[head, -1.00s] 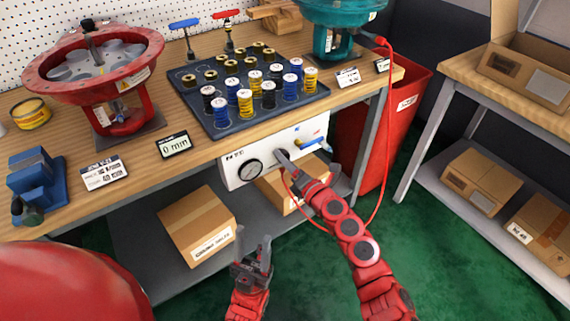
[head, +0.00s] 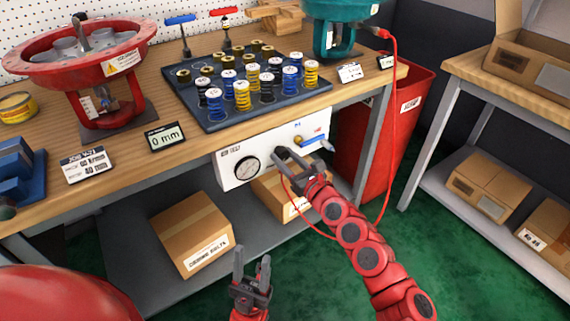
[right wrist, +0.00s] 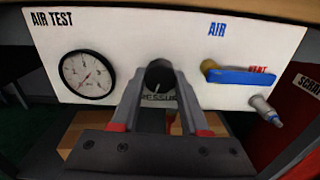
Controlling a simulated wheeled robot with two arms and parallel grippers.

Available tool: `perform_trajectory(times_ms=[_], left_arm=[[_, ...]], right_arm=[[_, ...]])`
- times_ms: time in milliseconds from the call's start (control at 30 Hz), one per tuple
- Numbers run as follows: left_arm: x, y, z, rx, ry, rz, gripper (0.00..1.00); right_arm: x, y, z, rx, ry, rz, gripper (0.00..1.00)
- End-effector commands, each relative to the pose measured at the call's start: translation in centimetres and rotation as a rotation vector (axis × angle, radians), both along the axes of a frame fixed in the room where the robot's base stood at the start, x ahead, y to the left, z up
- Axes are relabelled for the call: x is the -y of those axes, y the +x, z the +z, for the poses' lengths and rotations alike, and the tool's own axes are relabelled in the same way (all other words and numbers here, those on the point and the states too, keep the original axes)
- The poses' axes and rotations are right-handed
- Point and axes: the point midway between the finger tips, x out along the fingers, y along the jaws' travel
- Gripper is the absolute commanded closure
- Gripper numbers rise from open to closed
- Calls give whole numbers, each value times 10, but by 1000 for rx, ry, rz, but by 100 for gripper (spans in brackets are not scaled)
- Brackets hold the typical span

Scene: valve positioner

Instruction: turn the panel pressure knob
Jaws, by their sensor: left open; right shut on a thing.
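The white air test panel (head: 275,143) is under the front edge of the workbench. The black pressure knob (right wrist: 159,74) is at its middle in the right wrist view, with a pale pointer mark near its top. In the head view my gripper hides it. My right gripper (right wrist: 161,84) is shut on the knob, one finger on each side; it also shows in the head view (head: 286,156). A round pressure gauge (right wrist: 87,74) is left of the knob. My left gripper (head: 253,264) is open and empty, low in front of the bench.
A blue air valve handle (right wrist: 242,77) and a metal fitting (right wrist: 266,110) are right of the knob. A red hose (head: 393,130) hangs near my right arm. Cardboard boxes (head: 190,232) are on the lower shelf. A red bin (head: 402,120) stands at the right.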

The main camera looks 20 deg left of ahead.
Motion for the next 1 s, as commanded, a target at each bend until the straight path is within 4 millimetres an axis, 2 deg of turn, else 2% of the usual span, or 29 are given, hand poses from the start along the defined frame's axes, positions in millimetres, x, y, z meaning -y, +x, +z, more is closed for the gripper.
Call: perform_trajectory(times_ms=[33, 300, 1000], left_arm=[[0, 0, -7, 0, 0, 0, 50], [0, 0, -17, 0, 0, 0, 50], [0, 0, -21, 0, 0, 0, 50]], right_arm=[[-1, -1, -6, 25, -25, 3, 100], [0, 0, -4, 151, -123, 4, 100], [0, 0, -3, 215, -174, 4, 100]])
